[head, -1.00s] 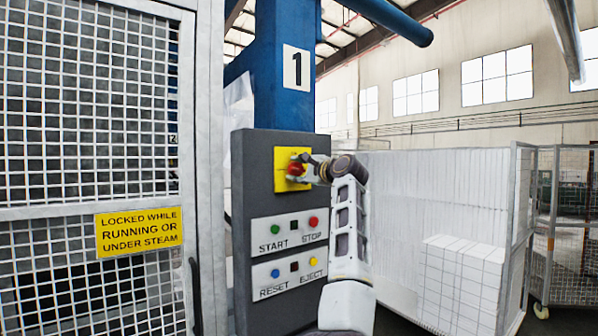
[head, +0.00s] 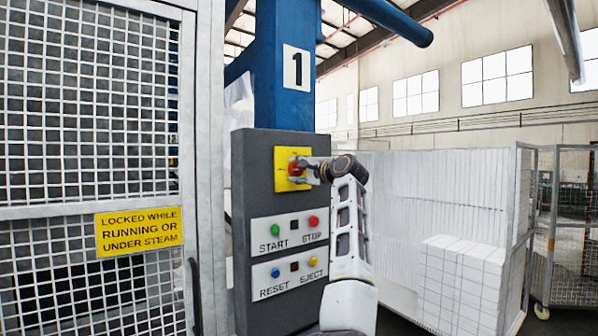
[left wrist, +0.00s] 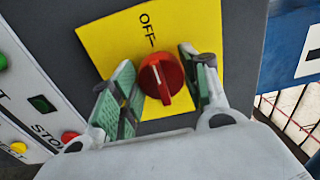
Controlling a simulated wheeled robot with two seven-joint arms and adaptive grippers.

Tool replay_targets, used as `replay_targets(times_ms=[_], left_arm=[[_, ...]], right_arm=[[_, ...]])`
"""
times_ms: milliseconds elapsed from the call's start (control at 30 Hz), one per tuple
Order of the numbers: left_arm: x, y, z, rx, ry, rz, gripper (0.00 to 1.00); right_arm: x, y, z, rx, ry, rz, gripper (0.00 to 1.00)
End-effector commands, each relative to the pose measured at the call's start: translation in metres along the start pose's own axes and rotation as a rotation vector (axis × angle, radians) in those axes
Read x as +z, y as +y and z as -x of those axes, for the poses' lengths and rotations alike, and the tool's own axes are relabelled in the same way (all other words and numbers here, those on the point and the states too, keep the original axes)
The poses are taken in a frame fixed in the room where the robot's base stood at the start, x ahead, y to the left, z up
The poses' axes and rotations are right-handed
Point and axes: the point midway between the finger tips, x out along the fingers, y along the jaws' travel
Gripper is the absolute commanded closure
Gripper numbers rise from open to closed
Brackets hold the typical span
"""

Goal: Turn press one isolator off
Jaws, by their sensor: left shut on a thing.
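The press one isolator is a red rotary knob (left wrist: 161,77) on a yellow plate (left wrist: 105,45), marked OFF at the plate's upper edge in the left wrist view. In the head view the yellow plate (head: 281,172) sits at the top of the grey control panel (head: 255,200). My left gripper (left wrist: 162,82) has its green-padded fingers on either side of the knob and is shut on it. The knob's raised ridge runs roughly in line with the OFF mark; which end points is unclear. In the head view my left gripper (head: 302,169) partly covers the knob. My right gripper is not in view.
Start and stop buttons (head: 290,233) and reset and eject buttons (head: 290,272) are below the isolator. A blue column marked 1 (head: 297,68) rises behind the panel. A mesh gate (head: 90,110) stands left. A mesh cage with white blocks (head: 463,275) stands right.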

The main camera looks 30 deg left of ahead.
Motion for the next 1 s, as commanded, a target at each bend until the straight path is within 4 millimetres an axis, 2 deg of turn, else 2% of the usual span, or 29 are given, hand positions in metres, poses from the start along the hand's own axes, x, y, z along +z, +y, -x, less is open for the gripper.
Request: replay_targets(times_ms=[33,67,200,667,1000], left_arm=[[-0.001,0.003,0.0,0.005,-0.001,-0.001,0.79],[-0.001,0.003,0.0,0.005,-0.001,-0.001,0.52],[0.0,0.002,0.0,0.004,-0.001,-0.001,0.34],[0.0,0.001,0.002,0.001,0.0,-0.001,0.33],[-0.001,0.002,0.029,0.002,0.003,-0.001,0.33]], right_arm=[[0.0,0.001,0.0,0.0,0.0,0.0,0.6],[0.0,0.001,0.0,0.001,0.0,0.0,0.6],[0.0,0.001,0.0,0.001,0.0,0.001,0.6],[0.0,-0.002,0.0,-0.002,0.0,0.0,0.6],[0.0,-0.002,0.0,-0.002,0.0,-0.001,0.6]])
